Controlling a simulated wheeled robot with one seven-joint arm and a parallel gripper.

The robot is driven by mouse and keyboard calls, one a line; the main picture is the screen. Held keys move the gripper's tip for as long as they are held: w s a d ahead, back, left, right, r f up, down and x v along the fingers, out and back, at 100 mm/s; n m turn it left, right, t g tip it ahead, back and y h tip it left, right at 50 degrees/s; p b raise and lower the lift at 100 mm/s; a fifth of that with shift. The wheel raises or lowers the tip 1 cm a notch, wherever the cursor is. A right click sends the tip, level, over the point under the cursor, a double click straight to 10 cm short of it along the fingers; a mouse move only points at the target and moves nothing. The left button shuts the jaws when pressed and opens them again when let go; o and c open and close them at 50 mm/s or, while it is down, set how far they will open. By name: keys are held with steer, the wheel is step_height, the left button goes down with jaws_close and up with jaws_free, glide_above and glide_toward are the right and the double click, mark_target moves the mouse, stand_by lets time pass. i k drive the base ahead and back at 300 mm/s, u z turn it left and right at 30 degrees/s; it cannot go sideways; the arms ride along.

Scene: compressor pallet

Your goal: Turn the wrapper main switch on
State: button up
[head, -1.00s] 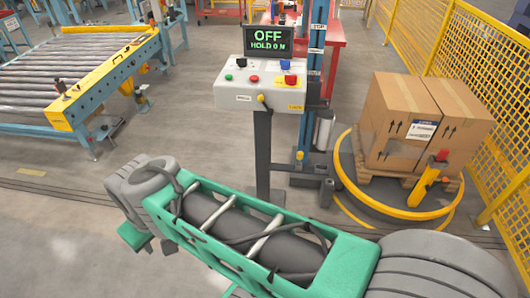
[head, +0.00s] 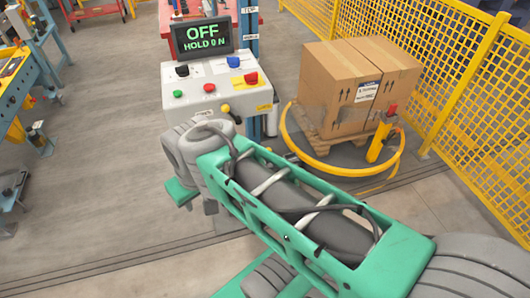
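The wrapper control box (head: 190,107) is a white, sloped panel on a post, upper left of centre in the head view. Its display (head: 200,38) reads "OFF" and "HOLD 0 N" in green. On the panel are a black knob (head: 182,70), a blue knob (head: 233,62), a green button (head: 178,94), a red button (head: 209,87), a yellow knob (head: 225,108) and a red rotary switch (head: 251,78). The small labels are too small to read, so which one is the main switch is not certain. My green and grey arm crosses the foreground, below the box. My gripper is not visible.
Cartons (head: 355,85) stand on a wooden pallet on the turntable, inside a yellow ring (head: 340,170), to the right. Yellow mesh fence (head: 460,70) bounds the right side. The floor (head: 110,130) left of the box is clear.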

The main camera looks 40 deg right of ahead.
mark_target(251, 78)
steer(key=u, duration=0.15)
steer(key=i, duration=0.15)
steer(key=z, duration=1.6)
steer(key=k, duration=1.05)
steer(key=u, duration=0.35)
steer(key=i, duration=0.6)
steer(key=u, duration=0.7)
steer(key=i, duration=0.9)
steer(key=z, duration=0.3)
